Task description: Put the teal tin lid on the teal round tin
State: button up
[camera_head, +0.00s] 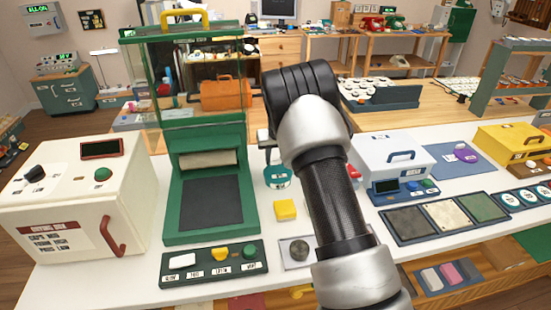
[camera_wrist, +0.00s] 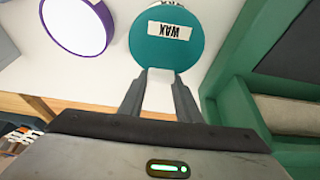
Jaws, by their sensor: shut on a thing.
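The teal tin lid (camera_wrist: 165,50) is a flat disc marked WAX, at the top of the wrist view. My gripper (camera_wrist: 160,76) is at its near edge, with its fingers close together and shut on it. The teal round tin (camera_head: 279,179) stands on the white worktop in the head view, left of my arm, and has a white label. My gripper (camera_head: 268,146) is just above the tin there and mostly hidden by my arm. I cannot tell whether lid and tin touch.
A green press-like stand (camera_head: 213,195) is close on the left. A yellow block (camera_head: 285,210) lies in front of the tin. A round purple-rimmed thing (camera_wrist: 106,35) is left of the lid in the wrist view. A white box (camera_head: 394,158) stands to the right.

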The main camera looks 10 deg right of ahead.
jog(key=shift+f, duration=0.25)
jog(key=o, duration=1)
jog(key=shift+r, duration=0.1)
